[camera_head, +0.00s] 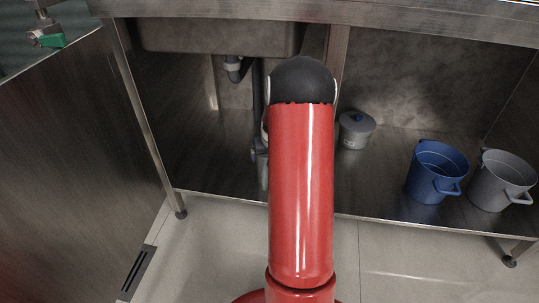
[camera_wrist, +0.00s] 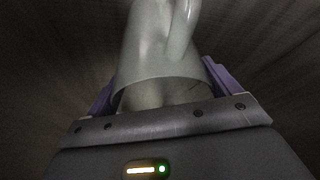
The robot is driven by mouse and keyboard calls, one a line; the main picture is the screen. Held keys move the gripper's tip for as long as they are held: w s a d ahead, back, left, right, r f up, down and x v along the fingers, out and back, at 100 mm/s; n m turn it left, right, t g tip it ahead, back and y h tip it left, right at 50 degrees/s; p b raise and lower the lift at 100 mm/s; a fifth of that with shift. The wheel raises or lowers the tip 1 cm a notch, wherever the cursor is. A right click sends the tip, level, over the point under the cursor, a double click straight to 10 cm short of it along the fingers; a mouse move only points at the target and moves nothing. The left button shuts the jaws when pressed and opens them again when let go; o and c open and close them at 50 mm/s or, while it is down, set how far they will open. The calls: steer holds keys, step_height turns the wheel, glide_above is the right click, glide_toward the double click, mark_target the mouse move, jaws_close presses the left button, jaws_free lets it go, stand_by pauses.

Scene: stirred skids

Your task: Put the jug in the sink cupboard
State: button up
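The jug (camera_wrist: 158,52) is pale grey with a handle (camera_wrist: 186,22) at the top of the wrist view. Its wide rim faces my palm. The purple fingers of my gripper (camera_wrist: 160,88) lie against both sides of the jug near the rim, and it appears gripped. In the head view my red arm reaches toward the open sink cupboard and hides most of the gripper and jug. The sink cupboard (camera_head: 215,165) is the open metal space below the sink basin (camera_head: 215,38), with a metal floor.
A drain pipe (camera_head: 233,68) comes down from the basin beside my arm. A grey lidded pot (camera_head: 355,131), a blue bucket (camera_head: 432,178) and a grey bucket (camera_head: 496,184) stand to the right. The cupboard floor left of the pipe is clear. A metal panel (camera_head: 75,165) stands at left.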

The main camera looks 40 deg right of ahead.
steer(key=shift+o, duration=0.9)
steer(key=p+v, duration=0.2)
steer(key=v, duration=1)
steer(key=s+a+r+n, duration=0.1)
steer(key=s+a+r, duration=0.2)
steer(key=a+r, duration=0.45)
steer(key=s+a+r+n, duration=0.2)
steer(key=s+a+r, duration=0.15)
steer(key=a, duration=0.65)
steer(key=s+a+r+n+t+y, duration=0.1)
steer(key=s+a+r+n+y, duration=0.1)
steer(key=s+a, duration=1)
steer(key=s+r, duration=0.1)
steer(key=s, duration=0.2)
steer(key=shift+a+t, duration=0.3)
steer(key=shift+a, duration=0.05)
